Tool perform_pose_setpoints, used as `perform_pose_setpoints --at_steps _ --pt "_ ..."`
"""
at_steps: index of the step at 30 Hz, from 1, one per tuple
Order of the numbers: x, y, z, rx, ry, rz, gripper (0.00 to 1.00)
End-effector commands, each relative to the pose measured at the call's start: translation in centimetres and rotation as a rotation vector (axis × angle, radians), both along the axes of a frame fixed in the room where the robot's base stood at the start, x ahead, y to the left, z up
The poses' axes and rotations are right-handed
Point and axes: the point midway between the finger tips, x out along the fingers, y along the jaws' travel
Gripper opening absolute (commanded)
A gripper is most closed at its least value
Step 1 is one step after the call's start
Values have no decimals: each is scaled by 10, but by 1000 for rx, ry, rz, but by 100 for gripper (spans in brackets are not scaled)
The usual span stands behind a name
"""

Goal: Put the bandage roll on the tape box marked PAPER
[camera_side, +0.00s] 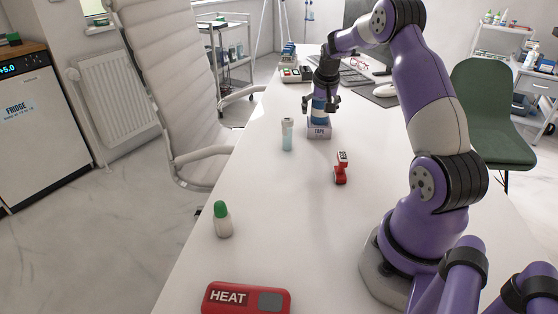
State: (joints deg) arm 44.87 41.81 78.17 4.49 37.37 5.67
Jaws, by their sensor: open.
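The bandage roll looks like the blue roll (319,116) standing on a small pale box (319,132) on the white table. The roll's upper part is partly hidden by the gripper. I cannot tell whether a finger touches it.
A capped vial (287,134) stands just left of the box. A red stamp (341,169) is in front, right. A green-capped bottle (222,220) and a red HEAT device (246,299) are nearer. A keyboard (355,78) lies behind. The middle front table is clear.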

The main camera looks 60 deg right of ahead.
Motion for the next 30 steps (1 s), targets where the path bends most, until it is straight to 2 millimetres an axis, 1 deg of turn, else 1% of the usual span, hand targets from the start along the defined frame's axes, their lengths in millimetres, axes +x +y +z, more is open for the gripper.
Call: perform_pose_setpoints --at_steps 2,5,8,15,19,23,25,26,29,30 --pt "0 0 2 -1 -1 0 90" --pt "-1 2 11 -2 -1 0 90" --pt "-5 8 28 -3 -3 1 90" --pt "-18 25 81 -5 -4 1 90" --pt "-23 33 101 -3 -2 0 90" --pt "-26 39 112 -2 -1 5 90" --pt "-24 52 119 -4 -4 34 90" --pt "-22 61 123 -5 -7 56 90" --pt "-18 112 140 -14 -17 183 90" --pt "-19 140 145 -18 -23 252 90"
